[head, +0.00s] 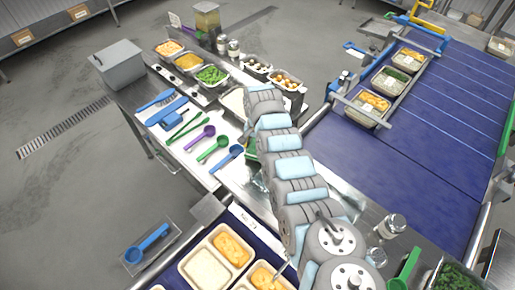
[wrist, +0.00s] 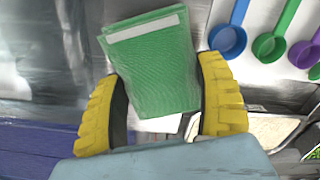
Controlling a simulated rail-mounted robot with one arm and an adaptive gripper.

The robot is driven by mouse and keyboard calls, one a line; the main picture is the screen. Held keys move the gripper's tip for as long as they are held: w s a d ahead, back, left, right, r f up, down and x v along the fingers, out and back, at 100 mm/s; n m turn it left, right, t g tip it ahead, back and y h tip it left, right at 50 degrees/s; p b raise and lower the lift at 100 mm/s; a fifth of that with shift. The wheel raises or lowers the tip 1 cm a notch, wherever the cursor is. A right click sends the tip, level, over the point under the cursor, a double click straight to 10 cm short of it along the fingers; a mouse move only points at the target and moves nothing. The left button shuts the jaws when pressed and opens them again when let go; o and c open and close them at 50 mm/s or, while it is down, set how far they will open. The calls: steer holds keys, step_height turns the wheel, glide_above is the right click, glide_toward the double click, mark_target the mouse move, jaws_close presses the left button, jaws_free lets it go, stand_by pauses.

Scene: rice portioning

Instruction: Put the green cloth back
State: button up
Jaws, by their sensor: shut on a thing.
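The green cloth (wrist: 152,72) is a folded rectangle with a white strip along one edge. In the wrist view it lies between the two yellow fingers of my gripper (wrist: 163,80), which is shut on it. In the head view only a small green part of the cloth (head: 250,147) shows beside my arm, which hides the gripper and the rest of the cloth. A shiny steel surface lies around the cloth; I cannot tell whether the cloth touches it.
A white tray (head: 172,140) with blue, green and purple scoops lies left of my arm. Food pans (head: 188,62) stand behind it. Blue conveyors (head: 420,130) run at the right and the front. A jar (head: 391,225) and a green scoop (head: 406,268) are at the front right.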

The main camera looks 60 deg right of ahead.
steer(key=shift+f, duration=0.85)
steer(key=shift+f, duration=0.1)
steer(key=o, duration=0.9)
steer(key=shift+o, duration=0.2)
steer(key=shift+r, duration=0.25)
steer(key=shift+d+r, duration=0.1)
steer(key=shift+r, duration=0.5)
step_height(320, 180, up, 11)
steer(key=b, duration=0.1)
steer(key=shift+f, duration=0.2)
